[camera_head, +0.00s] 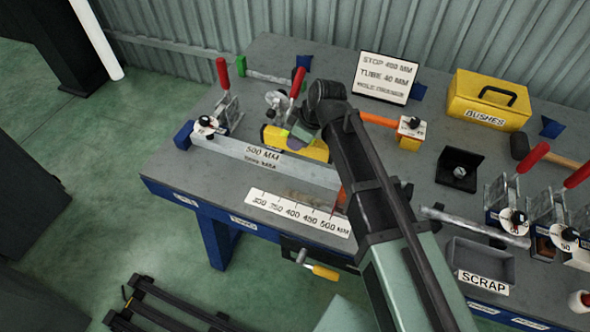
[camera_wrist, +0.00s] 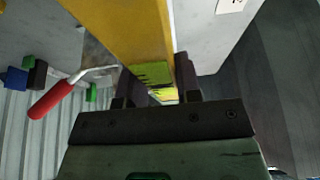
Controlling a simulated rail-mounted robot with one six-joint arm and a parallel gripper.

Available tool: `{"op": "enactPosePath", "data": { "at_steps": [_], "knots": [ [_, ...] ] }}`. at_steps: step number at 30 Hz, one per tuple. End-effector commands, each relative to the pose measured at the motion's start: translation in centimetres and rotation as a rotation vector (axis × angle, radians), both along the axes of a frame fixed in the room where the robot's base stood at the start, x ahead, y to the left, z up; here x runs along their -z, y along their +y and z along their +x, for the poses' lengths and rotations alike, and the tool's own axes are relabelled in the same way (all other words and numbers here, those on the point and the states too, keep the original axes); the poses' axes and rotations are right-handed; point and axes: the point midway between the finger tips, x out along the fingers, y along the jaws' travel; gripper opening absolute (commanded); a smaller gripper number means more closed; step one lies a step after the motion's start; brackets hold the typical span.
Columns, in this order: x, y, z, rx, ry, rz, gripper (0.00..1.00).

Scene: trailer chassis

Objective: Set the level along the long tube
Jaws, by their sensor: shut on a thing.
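The yellow level (camera_head: 312,149) is in my gripper (camera_head: 302,136), just behind or above the long grey tube (camera_head: 225,146) marked 500 MM. In the wrist view the level (camera_wrist: 118,28) runs up and left from between the fingers of my gripper (camera_wrist: 155,97), with a green vial patch near them. The gripper is shut on it. The level looks roughly in line with the tube in the head view; I cannot tell whether they touch. My arm hides the tube's right end.
A red-handled clamp (camera_head: 228,108) stands at the tube's left end, another red handle (camera_head: 298,82) behind. A ruler strip (camera_head: 297,213) lies in front. An orange-handled tool (camera_head: 375,120), yellow BUSHES box (camera_head: 488,98), more clamps and a SCRAP tray (camera_head: 465,252) are to the right.

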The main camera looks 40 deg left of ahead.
Motion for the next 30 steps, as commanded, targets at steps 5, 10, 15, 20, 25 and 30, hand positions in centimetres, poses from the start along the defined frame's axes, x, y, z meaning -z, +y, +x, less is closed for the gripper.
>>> {"op": "enactPosePath", "data": {
  "at_steps": [5, 10, 15, 20, 25, 30],
  "knots": [
    [2.5, 0.0, 0.0, 0.000, 0.000, 0.000, 0.00],
    [4.2, 0.0, 0.0, 0.000, 0.000, 0.000, 0.00],
    [7.0, 0.0, 0.0, 0.000, 0.000, 0.000, 0.00],
    [6.4, 0.0, 0.0, 0.000, 0.000, 0.000, 0.00],
    [6.8, 0.0, 0.0, 0.000, 0.000, 0.000, 0.00],
    [6.7, 0.0, 0.0, 0.000, 0.000, 0.000, 0.53]
  ]
}}
